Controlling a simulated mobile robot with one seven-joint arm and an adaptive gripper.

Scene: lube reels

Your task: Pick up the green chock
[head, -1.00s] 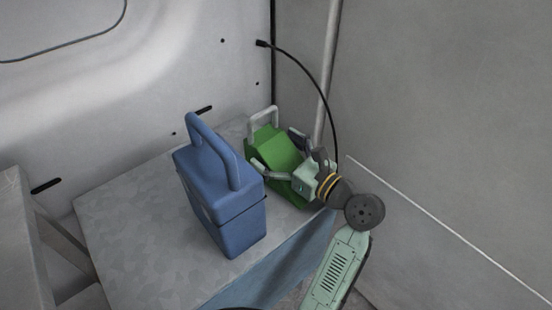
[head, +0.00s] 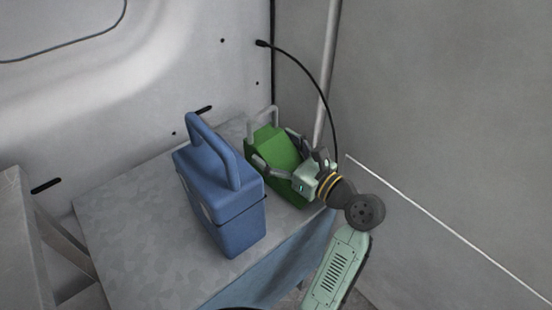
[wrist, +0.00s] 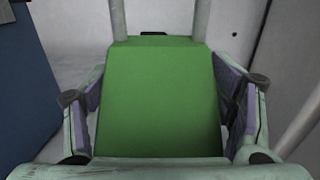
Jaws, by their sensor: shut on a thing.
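The green chock (head: 272,148) stands on the metal bench top near the corner, with a pale handle at its far end. It fills the middle of the wrist view (wrist: 160,98). My gripper (head: 279,152) reaches it from the right. In the wrist view the finger pads (wrist: 161,108) lie along its left and right sides, shut on it. Its underside is hidden, so I cannot tell whether it is clear of the bench.
A blue case (head: 222,205) with an upright handle stands close to the left of the chock. The bench top (head: 130,215) is bare at left. A pole (head: 327,85), a black cable (head: 318,75) and walls are close behind and to the right.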

